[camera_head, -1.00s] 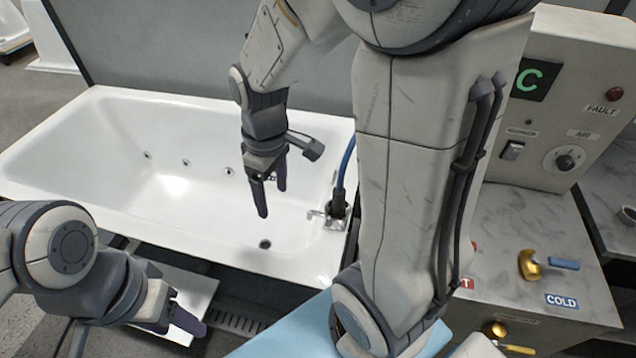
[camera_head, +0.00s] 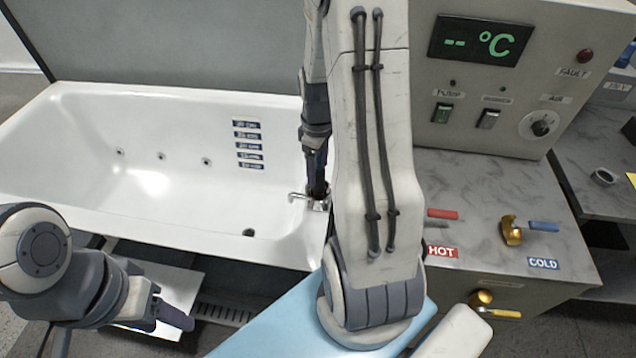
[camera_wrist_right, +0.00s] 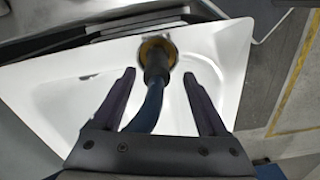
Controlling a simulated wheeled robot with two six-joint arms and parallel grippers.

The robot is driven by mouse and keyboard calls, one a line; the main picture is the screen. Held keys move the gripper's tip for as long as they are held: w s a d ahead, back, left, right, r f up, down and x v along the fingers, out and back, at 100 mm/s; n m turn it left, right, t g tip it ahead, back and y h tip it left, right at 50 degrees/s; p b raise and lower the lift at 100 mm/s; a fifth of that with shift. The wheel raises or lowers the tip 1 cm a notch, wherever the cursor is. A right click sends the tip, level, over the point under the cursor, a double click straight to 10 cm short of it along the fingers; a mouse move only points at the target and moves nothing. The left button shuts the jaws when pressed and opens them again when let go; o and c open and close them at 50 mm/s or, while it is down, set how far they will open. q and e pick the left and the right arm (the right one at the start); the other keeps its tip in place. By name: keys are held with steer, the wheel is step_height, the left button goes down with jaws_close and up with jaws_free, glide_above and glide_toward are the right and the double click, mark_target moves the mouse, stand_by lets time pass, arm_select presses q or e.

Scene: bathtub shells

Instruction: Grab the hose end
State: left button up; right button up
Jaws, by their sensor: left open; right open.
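The hose end (camera_wrist_right: 156,65) is a dark fitting with a brass-coloured ring on a blue hose (camera_wrist_right: 147,108), seen in the right wrist view. It lies between and a little beyond the open fingers of my right gripper (camera_wrist_right: 158,80). In the head view my right gripper (camera_head: 317,172) is over the tub's right rim by the chrome fitting (camera_head: 318,203), and my arm hides the hose there. I cannot tell whether the fingers touch the hose. My left gripper (camera_head: 168,312) is open and empty, low at the left in front of the tub.
The white bathtub (camera_head: 75,185) fills the left, with several dark labels (camera_head: 247,145) on its inner wall. The control panel (camera_head: 480,85) and a counter with hot (camera_head: 440,214) and cold (camera_head: 540,226) levers stand at the right. A light blue surface (camera_head: 270,325) is in front.

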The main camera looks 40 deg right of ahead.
mark_target(319, 178)
steer(key=shift+d+f, duration=0.2)
steer(key=shift+f, duration=2.15)
jaws_close()
